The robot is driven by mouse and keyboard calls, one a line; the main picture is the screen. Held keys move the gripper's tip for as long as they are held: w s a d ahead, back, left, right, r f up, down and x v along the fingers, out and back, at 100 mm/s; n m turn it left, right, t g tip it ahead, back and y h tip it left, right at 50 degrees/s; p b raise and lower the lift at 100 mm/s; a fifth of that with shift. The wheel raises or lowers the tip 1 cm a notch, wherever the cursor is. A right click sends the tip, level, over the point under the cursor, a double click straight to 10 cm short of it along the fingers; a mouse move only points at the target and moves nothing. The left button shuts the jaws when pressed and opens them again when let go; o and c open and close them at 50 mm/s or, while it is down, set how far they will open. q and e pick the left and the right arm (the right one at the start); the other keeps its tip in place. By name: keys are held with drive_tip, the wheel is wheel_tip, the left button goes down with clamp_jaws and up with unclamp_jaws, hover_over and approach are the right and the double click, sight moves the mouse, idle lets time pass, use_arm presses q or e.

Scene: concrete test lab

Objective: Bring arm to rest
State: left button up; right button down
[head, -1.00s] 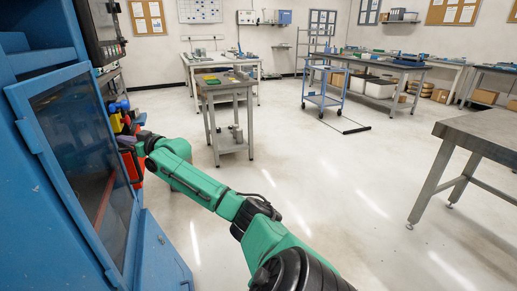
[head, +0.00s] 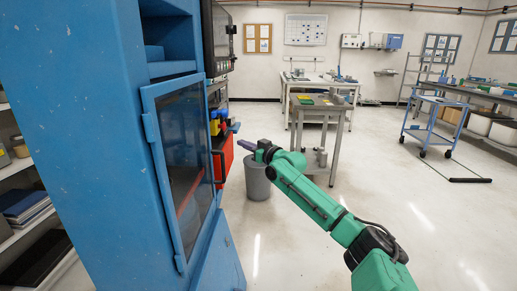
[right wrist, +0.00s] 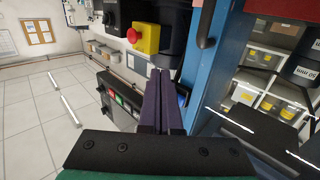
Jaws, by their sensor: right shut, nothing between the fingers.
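My right arm (head: 313,199) is green with black joints and reaches forward from the lower right of the head view. Its gripper (head: 241,146) points left toward the blue machine (head: 93,121), just right of the red part on the machine's side. In the right wrist view the two dark purple fingers (right wrist: 161,88) lie together, shut and empty. A yellow box with a red button (right wrist: 146,38) shows beyond the fingertips. I cannot tell whether the fingertips touch anything. My left gripper does not show.
The machine's windowed door (head: 184,160) stands close on the left. A grey bin (head: 257,182) stands on the floor behind the gripper. A small metal table (head: 320,108) and a blue cart (head: 433,126) stand farther back. The floor right of the arm is clear.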

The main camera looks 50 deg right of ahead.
drive_tip(key=s+d+b, duration=0.1)
drive_tip(key=s+d, duration=0.2)
drive_tip(key=shift+s+b, duration=0.2)
drive_tip(key=shift+b, duration=0.1)
